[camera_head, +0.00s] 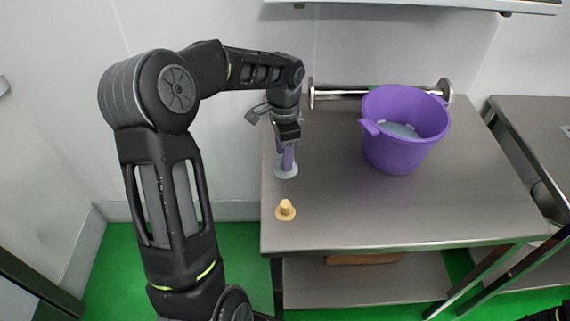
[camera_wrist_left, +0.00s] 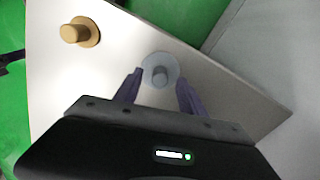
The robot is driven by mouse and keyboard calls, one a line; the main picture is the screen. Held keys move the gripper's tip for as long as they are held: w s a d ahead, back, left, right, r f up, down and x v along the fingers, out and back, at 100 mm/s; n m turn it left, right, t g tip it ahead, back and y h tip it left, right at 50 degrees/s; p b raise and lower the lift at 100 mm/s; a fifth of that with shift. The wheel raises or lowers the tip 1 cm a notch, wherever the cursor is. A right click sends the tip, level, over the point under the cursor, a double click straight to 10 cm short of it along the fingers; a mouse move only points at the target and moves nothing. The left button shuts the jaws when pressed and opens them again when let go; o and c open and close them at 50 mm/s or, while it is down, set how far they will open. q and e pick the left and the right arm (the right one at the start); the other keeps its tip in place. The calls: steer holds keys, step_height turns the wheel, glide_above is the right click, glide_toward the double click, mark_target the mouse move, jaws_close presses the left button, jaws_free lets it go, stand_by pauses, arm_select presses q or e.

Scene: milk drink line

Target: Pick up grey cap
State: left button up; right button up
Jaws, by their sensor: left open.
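The grey cap (camera_head: 286,173) lies on the steel table near its left edge. It is a flat disc with a small knob, and my left gripper hides part of it in the head view. My left gripper (camera_head: 287,164) points down right above the cap. In the left wrist view the cap (camera_wrist_left: 160,71) shows between and just past the tips of the two purple fingers (camera_wrist_left: 158,85). The fingers are apart and hold nothing. Whether they touch the cap I cannot tell. My right gripper does not show clearly.
A tan cap (camera_head: 286,210) stands nearer the front on the steel table (camera_head: 340,215); it also shows in the left wrist view (camera_wrist_left: 80,32). A purple bucket (camera_head: 400,145) stands right of centre. A metal bar (camera_head: 340,92) lies behind it. The table's middle is clear.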

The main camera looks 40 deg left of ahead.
mark_target(278, 171)
arm_select(q)
steer(key=shift+f, duration=1.3)
steer(key=shift+c, duration=0.2)
jaws_close()
